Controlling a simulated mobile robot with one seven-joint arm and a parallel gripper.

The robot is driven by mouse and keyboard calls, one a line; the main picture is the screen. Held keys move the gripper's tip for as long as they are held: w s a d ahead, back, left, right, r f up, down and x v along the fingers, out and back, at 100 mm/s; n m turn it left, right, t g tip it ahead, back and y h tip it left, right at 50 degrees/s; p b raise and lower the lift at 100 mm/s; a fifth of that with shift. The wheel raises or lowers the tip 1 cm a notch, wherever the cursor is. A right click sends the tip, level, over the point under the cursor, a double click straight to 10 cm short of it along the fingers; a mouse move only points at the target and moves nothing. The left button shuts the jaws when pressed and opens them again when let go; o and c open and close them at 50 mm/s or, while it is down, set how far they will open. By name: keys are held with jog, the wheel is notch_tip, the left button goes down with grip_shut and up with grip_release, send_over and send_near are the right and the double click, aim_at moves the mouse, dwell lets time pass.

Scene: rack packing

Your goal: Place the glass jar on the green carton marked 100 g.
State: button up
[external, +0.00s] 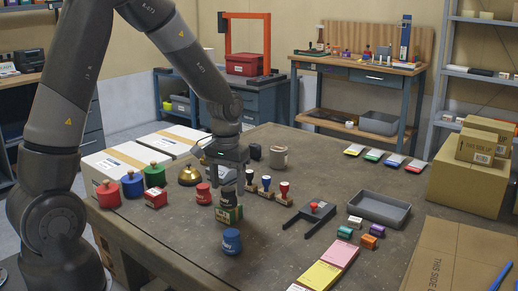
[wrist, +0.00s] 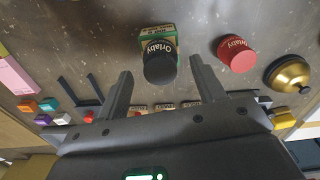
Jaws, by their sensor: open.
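In the wrist view the jar (wrist: 159,68) covers most of the carton (wrist: 150,34), so the 100 g mark cannot be read. Whether the jar is glass is hard to tell. My gripper (wrist: 160,76) is open, its two fingers to either side of the jar, with gaps visible in the wrist view. In the external view my gripper (external: 227,178) is just above and behind the jar.
A red jar (external: 203,194), a blue jar (external: 231,241) and a brass bell (external: 190,176) stand nearby. Several stamps (external: 267,183) sit behind right, near a black forked holder (external: 312,216). A grey tray (external: 379,208) lies right. Bare table shows around the blue jar.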

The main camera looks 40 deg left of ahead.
aim_at(228, 189)
jog(key=s+a+r+t, duration=0.1)
jog(key=s+r, duration=0.4)
jog(key=r, duration=0.5)
jog(key=s+a+r+t, duration=0.1)
jog(key=s+r+t, duration=0.1)
jog(key=s+r, duration=0.5)
jog(key=s+r+m+t, duration=0.1)
jog(key=s+r+t, duration=0.1)
jog(key=s+r, duration=0.3)
jog(key=s, duration=0.4)
jog(key=shift+a+r+m+t, duration=0.25)
jog(key=shift+r+m+t, duration=0.05)
jog(key=shift+r+m, duration=0.1)
